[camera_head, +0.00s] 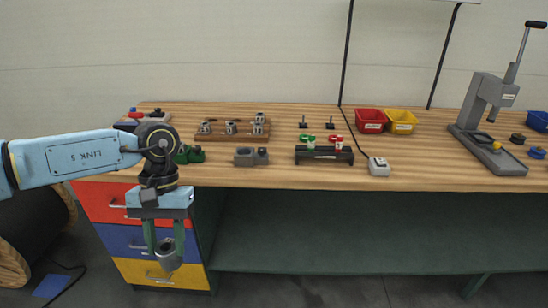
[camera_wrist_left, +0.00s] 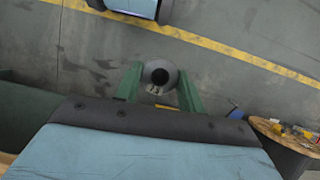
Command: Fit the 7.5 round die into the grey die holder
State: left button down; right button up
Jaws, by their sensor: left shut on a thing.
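My left gripper (camera_head: 166,243) hangs in front of the table's front edge, over the drawers, its green fingers pointing down. It is shut on a round grey die (camera_head: 169,259), which also shows between the fingertips (camera_wrist_left: 160,90) in the left wrist view as a grey ring with a dark hole (camera_wrist_left: 158,68). Its size marking is not readable. A small grey block that looks like the die holder (camera_head: 244,157) sits near the table's front edge, right of and above the gripper in the head view. My right gripper is not in view.
A wooden rack (camera_head: 218,135) with several metal dies stands behind the grey block. A dark stand (camera_head: 322,156) with red and green parts is to its right. Green parts (camera_head: 189,155) lie to its left, near my wrist. Red (camera_head: 370,121) and yellow bins (camera_head: 401,122) and a lever press (camera_head: 490,105) stand farther right.

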aim_at(252, 157)
jog(key=z, duration=0.05)
jog(key=i, duration=1.65)
